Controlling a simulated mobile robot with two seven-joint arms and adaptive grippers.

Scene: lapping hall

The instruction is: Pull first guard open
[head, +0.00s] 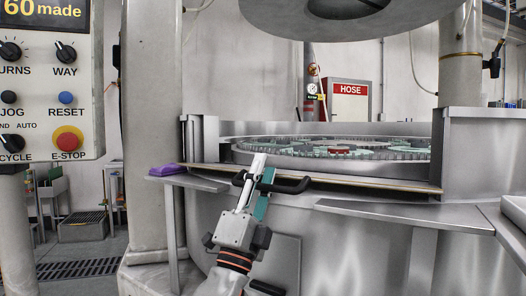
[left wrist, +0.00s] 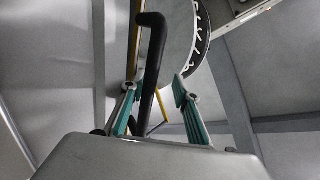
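The guard (head: 375,184) is a low metal panel with a thin brass-coloured edge across the front of the round lapping machine. Its black bar handle (head: 296,185) sticks out near the middle and also shows in the left wrist view (left wrist: 153,50). My left gripper (head: 262,172) is at the handle's left part. In the left wrist view my left gripper (left wrist: 155,92) has its two teal-sided fingers apart, with the handle between them, nearer the left finger. I cannot tell whether a finger touches it. My right gripper is not in view.
A metal ledge (head: 400,212) juts out at the right front, and a smaller one at left carries a purple cloth (head: 167,169). A control panel (head: 50,80) stands at left. A large round plate (head: 345,18) hangs above the machine's disc (head: 270,146).

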